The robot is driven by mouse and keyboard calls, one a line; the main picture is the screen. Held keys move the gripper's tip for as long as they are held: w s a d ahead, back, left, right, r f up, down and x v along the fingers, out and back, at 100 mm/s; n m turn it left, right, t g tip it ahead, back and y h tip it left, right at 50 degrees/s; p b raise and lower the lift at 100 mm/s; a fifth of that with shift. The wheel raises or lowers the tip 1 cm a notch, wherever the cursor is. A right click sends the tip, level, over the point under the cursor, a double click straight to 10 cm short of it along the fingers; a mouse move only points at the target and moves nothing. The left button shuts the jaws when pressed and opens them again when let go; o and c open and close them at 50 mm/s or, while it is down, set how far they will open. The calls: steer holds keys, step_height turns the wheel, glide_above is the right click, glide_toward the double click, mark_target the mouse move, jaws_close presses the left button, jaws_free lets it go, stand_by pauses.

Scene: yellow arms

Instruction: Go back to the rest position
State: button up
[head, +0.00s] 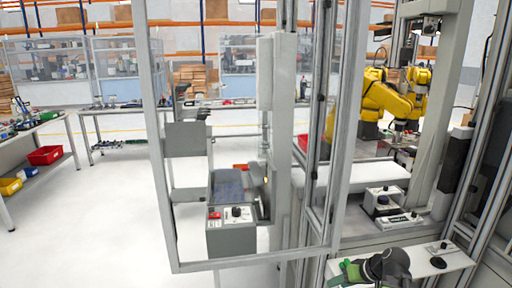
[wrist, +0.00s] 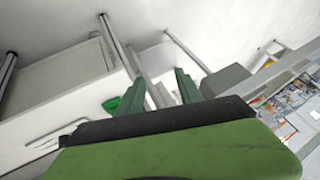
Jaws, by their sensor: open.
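My gripper (head: 345,273), green with a dark wrist, is low at the right in the head view, over or beside a white shelf. It points to the left there. In the wrist view my gripper (wrist: 160,80) shows two green fingers standing apart with nothing between them. A green body fills the bottom of that view. I cannot tell how high it is above the shelf.
A white shelf (head: 450,262) with a small control box lies by my gripper. A metal-framed cell (head: 343,215) stands close, with a grey control box (head: 231,238). Yellow robot arms (head: 385,97) are behind. White floor (head: 105,220) is open at left.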

steer(key=s+a+f+g+h, duration=0.1)
steer(key=s+a+g+h, duration=0.1)
steer(key=a, duration=0.5)
steer(key=s+a+f+m+g+h+p, duration=0.1)
steer(key=s+a+g+h, duration=0.1)
steer(key=a, duration=0.6)
steer(key=shift+s+f+g+h, duration=0.3)
steer(key=shift+s+g, duration=0.35)
steer(key=shift+g, duration=0.15)
steer(key=shift+a, duration=0.15)
